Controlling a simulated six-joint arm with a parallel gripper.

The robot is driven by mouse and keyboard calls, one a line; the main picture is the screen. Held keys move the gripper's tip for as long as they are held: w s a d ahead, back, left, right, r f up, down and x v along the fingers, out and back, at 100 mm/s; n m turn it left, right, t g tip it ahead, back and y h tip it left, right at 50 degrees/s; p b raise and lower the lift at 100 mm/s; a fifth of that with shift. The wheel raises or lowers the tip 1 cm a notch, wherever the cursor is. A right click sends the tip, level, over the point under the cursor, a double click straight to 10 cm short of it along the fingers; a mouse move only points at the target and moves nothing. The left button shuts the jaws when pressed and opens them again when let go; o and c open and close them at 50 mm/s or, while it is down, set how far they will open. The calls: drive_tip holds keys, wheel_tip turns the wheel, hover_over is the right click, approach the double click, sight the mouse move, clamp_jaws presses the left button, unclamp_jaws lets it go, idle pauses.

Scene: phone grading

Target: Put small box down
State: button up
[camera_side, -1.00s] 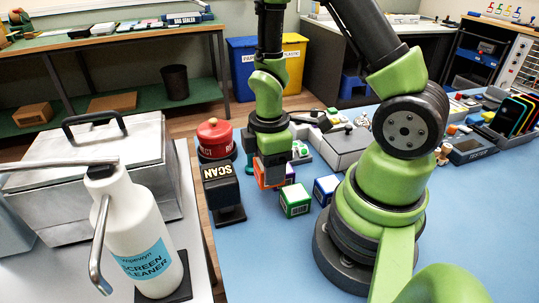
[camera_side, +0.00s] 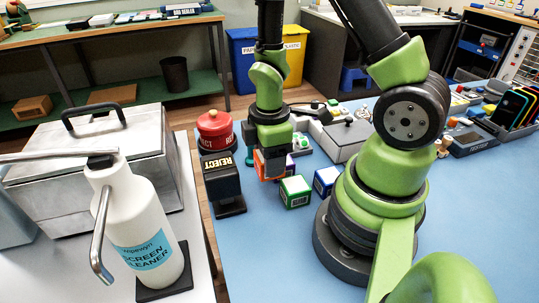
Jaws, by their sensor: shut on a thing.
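My gripper (camera_side: 272,166) points down and is shut on a small orange box (camera_side: 259,164). The grey fingers cover much of the box. The box is between the scan stand and a green box. I cannot tell whether its underside touches the blue mat. The green box (camera_side: 295,192) sits upright on the mat just right of and nearer than the gripper. A blue box (camera_side: 326,181) stands to its right. A purple box (camera_side: 290,164) shows partly behind the gripper.
The black scan stand (camera_side: 221,178) reads REJECT. A grey device (camera_side: 344,138) lies behind the boxes. A spray bottle (camera_side: 146,225) and metal case (camera_side: 95,165) fill the left table. The blue mat (camera_side: 265,245) is clear in front.

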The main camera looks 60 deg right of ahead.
drive_tip(key=shift+d+r, duration=0.15)
drive_tip(key=shift+d, duration=0.2)
drive_tip(key=d, duration=0.2)
drive_tip(key=s+d+r, duration=0.1)
drive_tip(key=d, duration=0.2)
drive_tip(key=shift+s+d+r, duration=0.3)
drive_tip(key=shift+r, duration=0.05)
drive_tip(key=r, duration=0.2)
hover_over(312, 167)
drive_tip(key=shift+f, duration=4.95)
drive_tip(key=shift+f, duration=0.1)
drive_tip(key=o, duration=0.6)
drive_tip(key=shift+o, duration=0.2)
